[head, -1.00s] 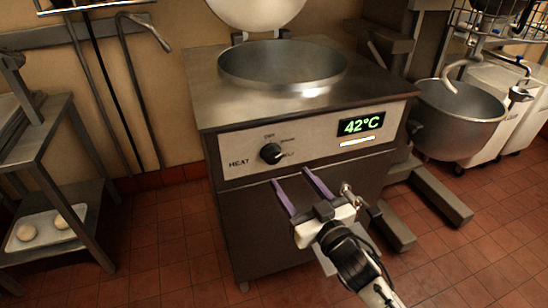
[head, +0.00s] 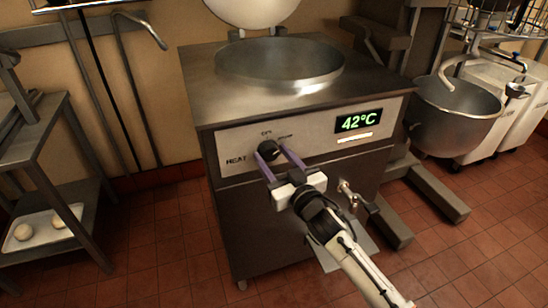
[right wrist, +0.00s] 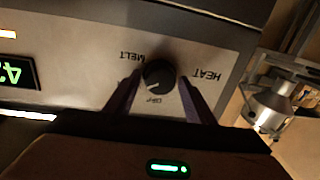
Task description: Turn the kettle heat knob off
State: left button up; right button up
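The kettle (head: 300,195) is a steel cabinet with a round bowl. Its black heat knob (head: 268,149) is on the front panel, right of the word HEAT, and also shows in the right wrist view (right wrist: 158,75). My right gripper (head: 272,154) is open in front of the panel, its two purple fingers at either side of the knob. In the right wrist view, gaps show between the fingers (right wrist: 160,98) and the knob; I cannot tell whether the fingertips reach past its face. The exact pointer direction is unclear. My left gripper is not in view.
The green display (head: 360,121) reads 42°C. A drain tap (head: 352,194) sticks out from the kettle's front, right of my right gripper. A mixer with a steel bowl (head: 458,118) stands at right, a shelf rack (head: 40,150) at left. The floor in front is clear.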

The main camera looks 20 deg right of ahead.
jog(key=c, duration=0.7)
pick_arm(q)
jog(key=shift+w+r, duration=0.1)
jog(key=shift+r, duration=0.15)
pick_arm(e)
jog(key=shift+a+r+n+p, duration=0.1)
jog(key=shift+n+p, duration=0.6)
jog(key=shift+n, duration=0.4)
jog(key=n+p, duration=0.1)
jog(key=n, duration=0.2)
jog(key=shift+g, duration=0.3)
jog(key=n+p, duration=0.1)
jog(key=n, duration=0.1)
jog(key=shift+a+n+h, duration=0.1)
jog(key=shift+n+h, duration=0.3)
jog(key=shift+s+n+p, duration=0.1)
jog(key=shift+n+p, duration=0.3)
jog(key=shift+n, duration=0.8)
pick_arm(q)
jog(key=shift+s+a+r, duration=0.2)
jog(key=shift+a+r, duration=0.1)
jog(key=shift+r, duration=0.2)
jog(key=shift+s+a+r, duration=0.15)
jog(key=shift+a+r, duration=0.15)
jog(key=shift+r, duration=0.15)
pick_arm(e)
jog(key=shift+n, duration=0.4)
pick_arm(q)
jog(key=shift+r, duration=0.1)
